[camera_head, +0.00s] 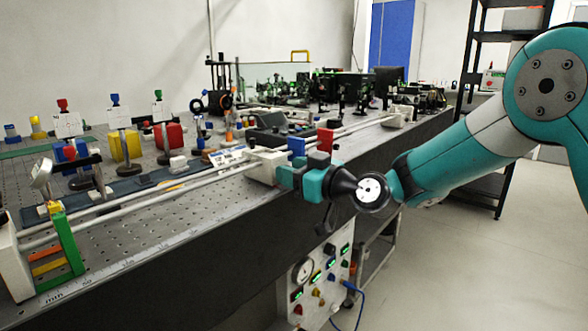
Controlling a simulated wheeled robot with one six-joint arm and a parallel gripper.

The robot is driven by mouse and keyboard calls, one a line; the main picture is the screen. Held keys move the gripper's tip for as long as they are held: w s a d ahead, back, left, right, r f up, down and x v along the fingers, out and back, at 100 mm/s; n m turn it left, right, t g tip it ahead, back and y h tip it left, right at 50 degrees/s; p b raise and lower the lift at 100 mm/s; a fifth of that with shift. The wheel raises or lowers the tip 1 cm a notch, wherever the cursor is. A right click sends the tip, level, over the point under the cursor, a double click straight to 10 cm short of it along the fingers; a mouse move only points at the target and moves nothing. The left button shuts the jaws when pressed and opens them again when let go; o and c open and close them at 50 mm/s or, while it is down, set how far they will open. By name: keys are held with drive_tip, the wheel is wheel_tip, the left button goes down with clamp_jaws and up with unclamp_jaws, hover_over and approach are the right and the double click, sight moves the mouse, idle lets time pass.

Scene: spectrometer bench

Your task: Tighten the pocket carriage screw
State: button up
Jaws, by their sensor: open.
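A white carriage block (264,167) sits on the two pale rods (190,190) that run along the bench's front edge. My gripper (284,178) comes in from the right, with its teal fingers just in front of the carriage's right side. The jaws are open. I cannot tell whether they touch the carriage. A blue block (297,146) and a red block (325,140) stand just behind my gripper. I cannot make out the pocket carriage screw; my gripper covers part of the carriage.
The perforated bench top (150,222) carries several coloured mounts, including a yellow block (124,146). A green and orange end piece (66,245) stands at the front left. A panel with a gauge (318,275) is below the bench. The floor at right is clear.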

clamp_jaws()
drive_tip(key=shift+m, duration=0.4)
drive_tip(key=shift+w+d+f+m+p, duration=0.1)
drive_tip(key=shift+m+p, duration=2.55)
drive_tip(key=shift+m, duration=2.7)
drive_tip(key=shift+d+f+m+p, duration=0.1)
drive_tip(key=shift+m+p, duration=2.55)
drive_tip(key=shift+m, duration=2.7)
